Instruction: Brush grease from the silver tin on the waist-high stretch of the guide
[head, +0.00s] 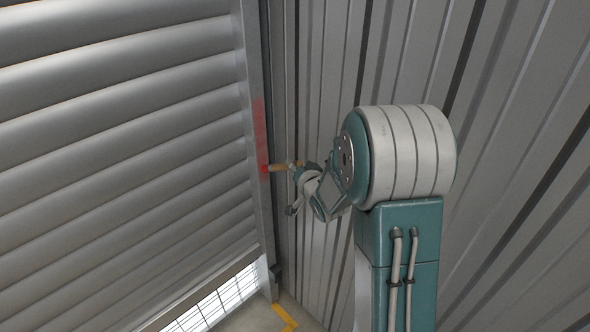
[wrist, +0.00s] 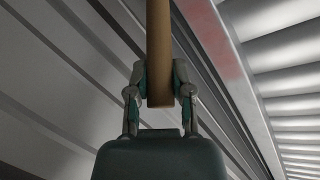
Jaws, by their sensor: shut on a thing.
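My gripper (head: 299,166) is shut on the wooden handle of a brush (head: 283,167) and holds it roughly level, pointing left. The brush's far end meets the face of the metal guide (head: 249,62) in the head view, at the lower part of a red grease smear (head: 259,125); whether it presses there I cannot tell. In the wrist view the handle (wrist: 159,45) sits between both fingers (wrist: 160,75), its bristles out of frame. The guide (wrist: 238,85) runs to its right with a red smear (wrist: 210,40). The silver tin is not in view.
A ribbed roller shutter (head: 120,140) fills the left, with a mesh-like bright panel (head: 205,305) at its foot. A corrugated metal wall (head: 500,100) stands close behind my arm on the right. A yellow line (head: 286,318) marks the floor below.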

